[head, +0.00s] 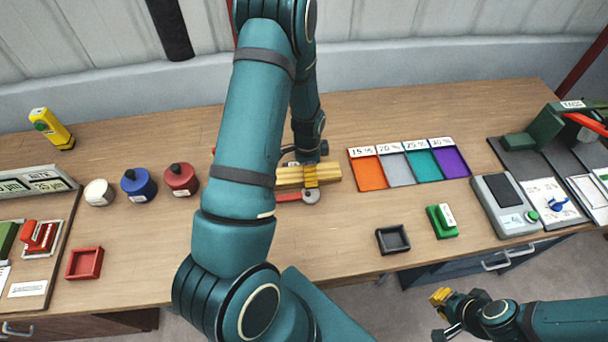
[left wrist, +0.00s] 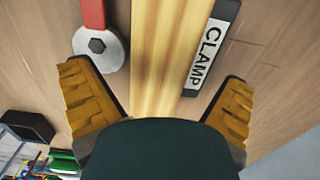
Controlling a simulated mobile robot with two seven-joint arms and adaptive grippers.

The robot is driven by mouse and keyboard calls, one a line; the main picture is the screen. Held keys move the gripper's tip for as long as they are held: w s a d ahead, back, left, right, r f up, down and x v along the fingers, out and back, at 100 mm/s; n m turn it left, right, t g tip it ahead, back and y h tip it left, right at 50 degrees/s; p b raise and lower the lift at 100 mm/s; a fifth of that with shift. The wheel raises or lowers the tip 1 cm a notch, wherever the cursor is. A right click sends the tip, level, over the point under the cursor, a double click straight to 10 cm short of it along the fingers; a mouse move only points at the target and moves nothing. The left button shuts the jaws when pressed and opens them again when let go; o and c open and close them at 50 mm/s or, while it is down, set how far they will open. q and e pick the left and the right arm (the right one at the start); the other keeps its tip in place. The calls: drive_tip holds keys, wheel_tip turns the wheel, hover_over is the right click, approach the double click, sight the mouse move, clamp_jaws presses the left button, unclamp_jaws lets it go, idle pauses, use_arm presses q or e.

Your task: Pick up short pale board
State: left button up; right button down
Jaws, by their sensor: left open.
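The short pale board (head: 328,172) lies near the middle of the workbench, partly hidden by my left arm in the head view. In the left wrist view the pale board (left wrist: 158,55) runs up between the two yellow fingers of my left gripper (left wrist: 160,95). The fingers are spread, with a gap on each side of the board. In the head view one finger of my left gripper (head: 311,174) shows over the board. My right gripper (head: 441,302) is off the front edge of the bench at lower right, apart from everything; its opening is unclear.
A red-handled clamp part with a hex bolt (left wrist: 97,46) lies left of the board, and a CLAMP label (left wrist: 210,48) lies right of it. Coloured trays (head: 368,172) stand to the right. A dark tray (head: 393,240) and green block (head: 441,222) sit near the front edge.

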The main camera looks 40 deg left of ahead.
use_arm(q)
wheel_tip(320, 180, down, 2)
drive_tip(key=shift+f, duration=0.1)
drive_tip(key=c, duration=1.4)
